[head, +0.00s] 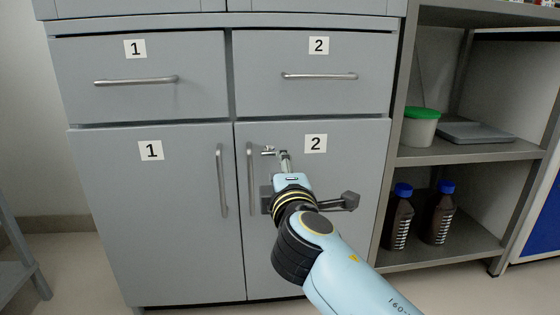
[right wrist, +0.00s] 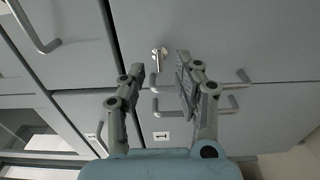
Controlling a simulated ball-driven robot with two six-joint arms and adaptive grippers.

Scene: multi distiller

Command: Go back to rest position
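My right gripper (head: 284,158) is in front of the grey cabinet's lower right door, marked 2, near its upper left. In the right wrist view the two fingers of my right gripper (right wrist: 158,68) are spread apart with nothing held between them. A small metal latch or knob (head: 268,152) on the door is close to the fingertips. It also shows between the fingertips in the right wrist view (right wrist: 158,56); whether they touch it is unclear. My left gripper is not in view.
The lower right door (head: 360,165) looks shut, with a vertical handle (head: 249,178) left of my gripper. The drawers (head: 140,100) above look shut. An open shelf (head: 455,150) at right holds a green-lidded tub (head: 419,130) and two brown bottles (head: 400,222).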

